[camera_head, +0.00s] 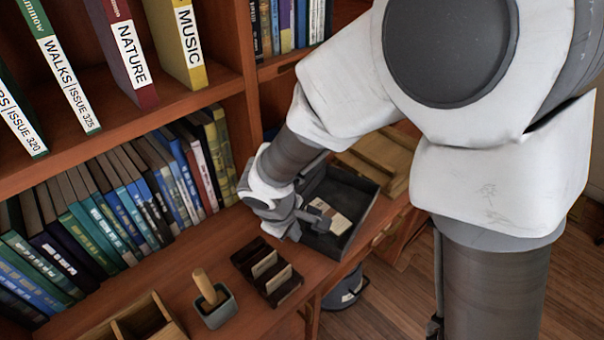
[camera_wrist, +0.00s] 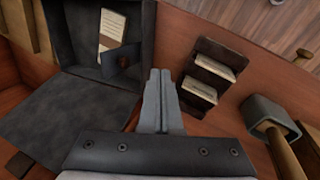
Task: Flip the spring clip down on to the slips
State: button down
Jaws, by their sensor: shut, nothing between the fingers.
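A dark open box (camera_head: 352,240) stands on the wooden shelf beside my gripper; it also shows at upper left in the wrist view (camera_wrist: 72,35). Pale slips (camera_wrist: 112,28) lie in it and show in the head view (camera_head: 341,222). A dark clip piece with a small knob (camera_wrist: 117,56) sits at the slips' near end in the wrist view; whether it presses on them I cannot tell. My gripper (camera_wrist: 160,78) is shut and empty, beside the box and apart from the clip in the wrist view. In the head view my wrist hides part of the box.
A dark rack with pale cards (camera_head: 268,270) stands left of the box. A grey pot with a wooden-handled tool (camera_head: 214,305) is nearer the front left. A row of books (camera_head: 120,205) lines the back. A dark flat panel (camera_wrist: 70,112) lies beside the box.

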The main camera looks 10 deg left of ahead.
jog(key=w, duration=0.1)
jog(key=w+d, duration=0.1)
jog(key=w+f+p, duration=0.1)
jog(key=w, duration=0.1)
jog(key=shift+d+f, duration=0.1)
jog(key=shift+d, duration=0.25)
